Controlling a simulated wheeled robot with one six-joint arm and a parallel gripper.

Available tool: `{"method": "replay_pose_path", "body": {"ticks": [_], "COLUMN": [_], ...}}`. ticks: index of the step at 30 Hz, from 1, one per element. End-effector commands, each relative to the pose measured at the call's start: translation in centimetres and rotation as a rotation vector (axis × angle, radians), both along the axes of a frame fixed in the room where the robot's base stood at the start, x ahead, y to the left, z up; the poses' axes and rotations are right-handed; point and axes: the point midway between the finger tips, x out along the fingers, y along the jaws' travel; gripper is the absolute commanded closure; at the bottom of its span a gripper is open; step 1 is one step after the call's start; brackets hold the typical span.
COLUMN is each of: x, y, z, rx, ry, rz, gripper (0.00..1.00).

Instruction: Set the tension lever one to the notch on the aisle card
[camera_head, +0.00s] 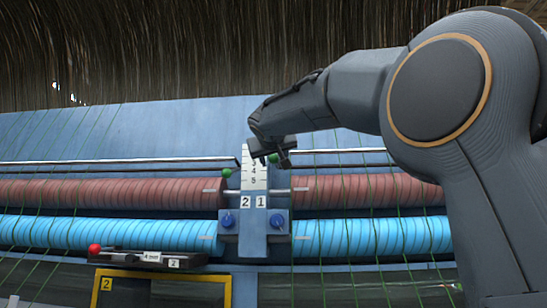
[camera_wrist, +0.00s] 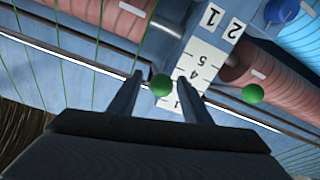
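Tension lever one ends in a green knob (camera_head: 273,158), on the right of a white numbered scale (camera_head: 254,180), above the label 1. The knob is near the scale's 3; the exact notch is unclear. My gripper (camera_head: 274,164) is at this knob, partly covering the upper scale. In the wrist view the knob (camera_wrist: 161,85) shows between my two spread fingers (camera_wrist: 158,76), with gaps on both sides; contact is not visible. A second green knob (camera_head: 227,172) sits lower, left of the scale; it also shows in the wrist view (camera_wrist: 252,94). I cannot identify the aisle card.
Red rollers (camera_head: 110,194) and blue rollers (camera_head: 110,233) flank the central post, with green yarns across them. Two blue knobs (camera_head: 227,220) (camera_head: 277,220) sit below. A black bar with a red ball (camera_head: 95,249) and a yellow frame (camera_head: 160,275) are at lower left.

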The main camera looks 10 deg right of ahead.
Motion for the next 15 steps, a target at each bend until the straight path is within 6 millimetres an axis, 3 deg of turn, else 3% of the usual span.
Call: {"method": "replay_pose_path", "body": {"ticks": [8,15], "x": [-0.8,-4.2], "y": [0.3,1.3], "z": [0.0,-0.1], "rx": [0.0,0.001], "ry": [-0.003,-0.003], "rz": [0.002,0.003], "gripper": [0.56,0.56]}}
